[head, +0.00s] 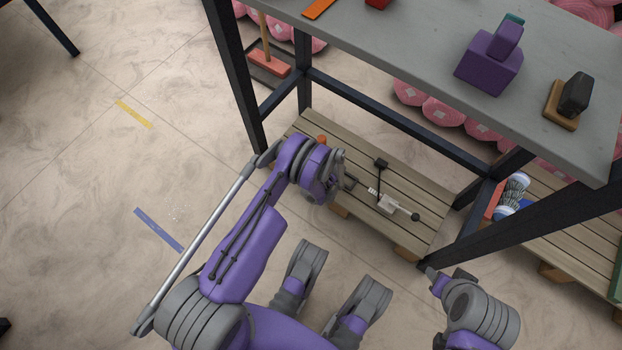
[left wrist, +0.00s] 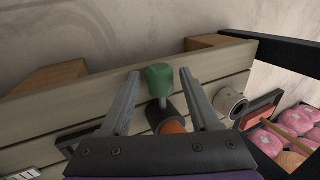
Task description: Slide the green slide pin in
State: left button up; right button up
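The green slide pin (left wrist: 160,80) shows in the left wrist view as a green knob on a thin metal stem. The stem meets a dark cylinder (left wrist: 167,108) with an orange part (left wrist: 172,127) beside it. My left gripper (left wrist: 160,73) is open, with one finger on each side of the green knob and a small gap at both sides. In the head view my left gripper (head: 348,184) is low over the wooden pallet (head: 425,205), and the green pin is hidden there. My right gripper (head: 436,277) is near the lower right, away from the pallet; its fingers are unclear.
A grey table (head: 400,45) stands above the pallet, with dark legs close by. A black-handled tool (head: 381,165) and a pale fitting with a dark knob (head: 390,204) lie on the pallet. A grey ring (left wrist: 230,103) is right of my left gripper in the wrist view.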

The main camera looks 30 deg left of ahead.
pick_arm(q)
grip_shut()
dwell(1.2)
